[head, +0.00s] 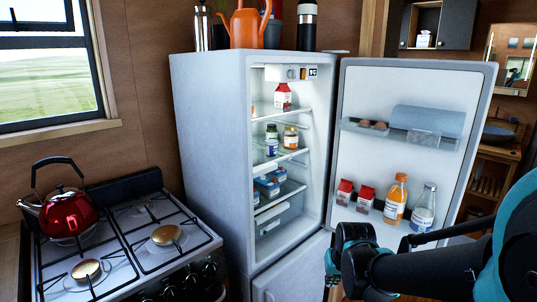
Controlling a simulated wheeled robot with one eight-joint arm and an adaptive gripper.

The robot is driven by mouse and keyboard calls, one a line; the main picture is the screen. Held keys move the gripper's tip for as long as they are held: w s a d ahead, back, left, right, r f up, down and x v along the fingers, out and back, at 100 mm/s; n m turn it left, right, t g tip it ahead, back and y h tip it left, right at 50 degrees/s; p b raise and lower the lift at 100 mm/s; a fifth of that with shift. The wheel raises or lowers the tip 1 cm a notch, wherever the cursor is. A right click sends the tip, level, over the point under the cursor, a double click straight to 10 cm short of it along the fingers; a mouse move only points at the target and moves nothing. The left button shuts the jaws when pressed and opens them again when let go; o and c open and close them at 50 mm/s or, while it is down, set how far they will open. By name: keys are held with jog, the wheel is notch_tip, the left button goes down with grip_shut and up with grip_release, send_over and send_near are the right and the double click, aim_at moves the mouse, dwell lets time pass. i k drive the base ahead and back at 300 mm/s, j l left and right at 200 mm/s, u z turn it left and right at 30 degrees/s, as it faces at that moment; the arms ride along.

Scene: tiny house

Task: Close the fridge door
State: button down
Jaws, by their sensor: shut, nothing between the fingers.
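The white fridge (212,150) stands in the middle of the head view with its upper compartment open. Its door (375,95) is swung wide to the right, and its inner side with shelves faces me. Bottles, small red cartons and a covered bin sit in the door shelves. My gripper (335,262) is at the lower right, in front of the door's lower edge. It is shut and empty. I cannot tell whether it touches the door. My dark arm covers the door's lower right corner.
A gas stove (125,245) with a red kettle (68,212) stands left of the fridge. An orange watering can (247,25) and flasks stand on the fridge top. Below is a closed lower fridge door (290,275). A wooden shelf unit (490,180) stands behind the open door.

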aim_at(370, 89)
jog(key=i+l+u, duration=0.3)
jog(key=l, duration=0.2)
jog(key=l+u, duration=0.35)
jog(key=i+l+u, duration=0.1)
jog(key=l+u, duration=0.2)
jog(key=l, duration=0.35)
jog(key=k+z, duration=0.4)
jog(key=k, duration=0.15)
jog(key=k+l+z, duration=0.35)
jog(key=k, duration=0.2)
jog(key=j, duration=0.1)
